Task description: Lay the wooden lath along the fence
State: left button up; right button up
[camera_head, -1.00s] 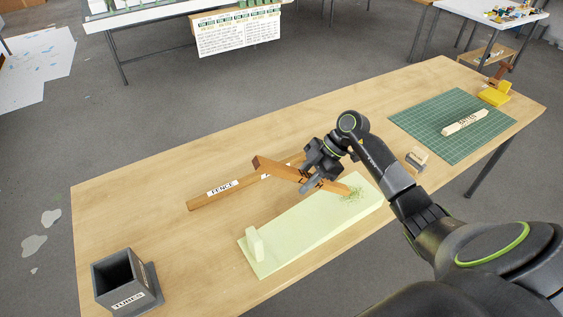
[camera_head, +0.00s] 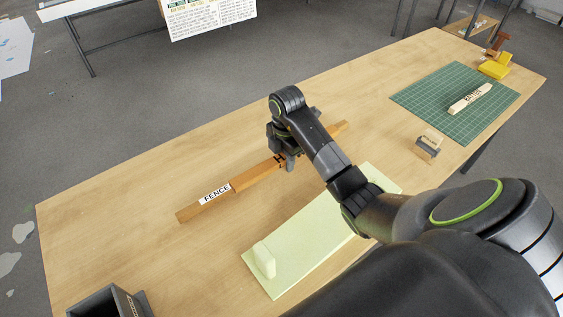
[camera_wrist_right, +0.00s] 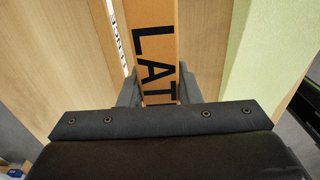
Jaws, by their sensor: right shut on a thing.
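The fence (camera_head: 190,213) is a long brown wooden strip with a white "FENCE" label, lying on the workbench. The lath (camera_head: 255,176) is an orange-brown strip running along the fence's line, partly hidden by my right arm. My right gripper (camera_head: 287,163) is shut on the lath around its middle. In the right wrist view the lath (camera_wrist_right: 152,15) shows black letters "LAT" between the fingers (camera_wrist_right: 158,88), with the fence's white label (camera_wrist_right: 118,38) close along its left side. I cannot tell whether the lath touches the fence or bench. My left gripper is out of view.
A pale green board (camera_head: 305,245) with an upright block lies in front of the fence. A dark box (camera_head: 95,305) stands at the near left. A green cutting mat (camera_head: 440,105) with a labelled stick (camera_head: 470,98) lies at the right, near a small stamp-like block (camera_head: 428,147). The bench behind the fence is clear.

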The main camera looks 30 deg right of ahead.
aim_at(284, 184)
jog(key=shift+f, duration=0.35)
jog(key=shift+w+f, duration=0.15)
jog(key=shift+f+b, duration=0.8)
jog(key=shift+b, duration=0.1)
notch_tip(284, 184, down, 4)
jog(key=b, duration=0.3)
jog(key=shift+r, duration=0.1)
pick_arm(q)
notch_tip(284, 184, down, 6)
jog(key=b, duration=0.1)
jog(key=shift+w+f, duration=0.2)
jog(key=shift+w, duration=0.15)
pick_arm(e)
jog(key=shift+f, duration=0.4)
pick_arm(q)
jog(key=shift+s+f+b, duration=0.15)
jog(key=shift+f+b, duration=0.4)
jog(key=shift+b, duration=0.05)
pick_arm(e)
jog(key=shift+f, duration=0.9)
jog(key=o, duration=2)
jog(key=shift+r, duration=0.1)
jog(key=shift+o, duration=0.6)
jog(key=shift+r, duration=0.1)
